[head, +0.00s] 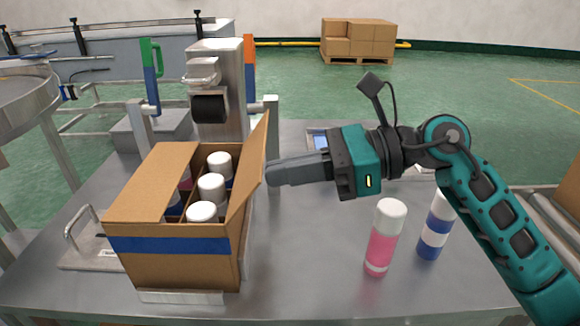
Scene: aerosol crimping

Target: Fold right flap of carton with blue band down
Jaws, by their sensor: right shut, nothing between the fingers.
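The carton with the blue band (170,244) stands upright on the left half of the table. Its left flap (150,182) lies folded inward over part of the opening. Its right flap (250,170) stands up, nearly vertical. Several white-capped cans (211,187) show inside the carton. My right gripper (270,175) is shut and empty, its fingertips close to the outer face of the right flap at mid-height. I cannot tell whether they touch it. My left gripper is not in view.
A pink can (382,240) and a blue-and-white can (436,228) stand on the table (310,270) under my right arm. A crimping machine (217,95) stands behind the carton. A metal plate with a handle (90,245) lies left of the carton. The table's front middle is clear.

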